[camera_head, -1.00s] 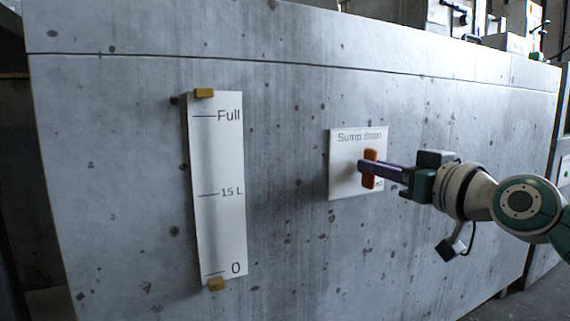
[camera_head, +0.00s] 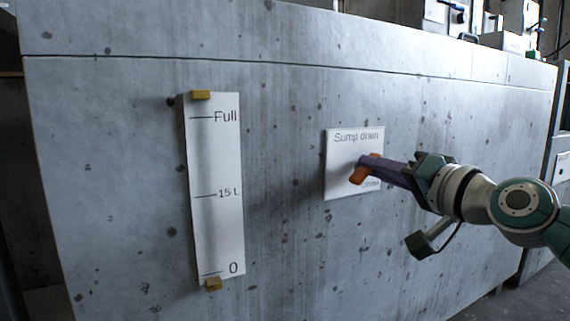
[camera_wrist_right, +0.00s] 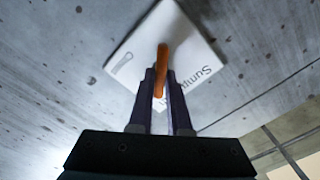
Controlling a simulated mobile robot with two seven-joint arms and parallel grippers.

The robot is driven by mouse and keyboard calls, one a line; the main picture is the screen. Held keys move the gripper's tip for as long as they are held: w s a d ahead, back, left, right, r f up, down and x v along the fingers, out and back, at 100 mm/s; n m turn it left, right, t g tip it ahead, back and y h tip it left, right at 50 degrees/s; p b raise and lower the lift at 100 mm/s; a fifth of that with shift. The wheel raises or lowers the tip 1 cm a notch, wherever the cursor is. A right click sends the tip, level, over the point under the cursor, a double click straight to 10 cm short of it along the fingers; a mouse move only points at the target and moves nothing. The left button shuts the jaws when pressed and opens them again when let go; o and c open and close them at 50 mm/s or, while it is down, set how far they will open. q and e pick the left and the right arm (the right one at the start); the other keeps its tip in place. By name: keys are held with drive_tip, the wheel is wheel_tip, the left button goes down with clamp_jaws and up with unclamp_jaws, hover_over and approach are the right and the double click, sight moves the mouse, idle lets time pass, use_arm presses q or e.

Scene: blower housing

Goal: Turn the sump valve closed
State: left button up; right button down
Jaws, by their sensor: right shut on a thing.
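The sump valve handle (camera_head: 360,175) is an orange lever on a white plate (camera_head: 340,150) marked "Sump drain", fixed to the concrete wall. My right gripper (camera_head: 372,166) is shut on the handle, reaching it from the right. In the head view the handle is tilted, its lower end towards the lower left. In the right wrist view the orange handle (camera_wrist_right: 161,70) stands between the two purple fingers, in front of the white plate (camera_wrist_right: 185,40). The gripper hides part of the plate's lower text. My left gripper is not in view.
A white level gauge (camera_head: 213,150) marked "Full", "15 L" and "0" is on the wall to the left, with yellow clips at its ends. The wall between gauge and plate is clear. Equipment stands along the top at the right back.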

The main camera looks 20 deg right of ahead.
drive_tip(key=shift+f+m, duration=0.15)
drive_tip(key=shift+m, duration=4.05)
drive_tip(key=c, duration=0.9)
unclamp_jaws()
drive_tip(key=shift+o, duration=0.2)
drive_tip(key=s+p, duration=0.1)
drive_tip(key=s, duration=0.9)
drive_tip(key=shift+d, duration=0.45)
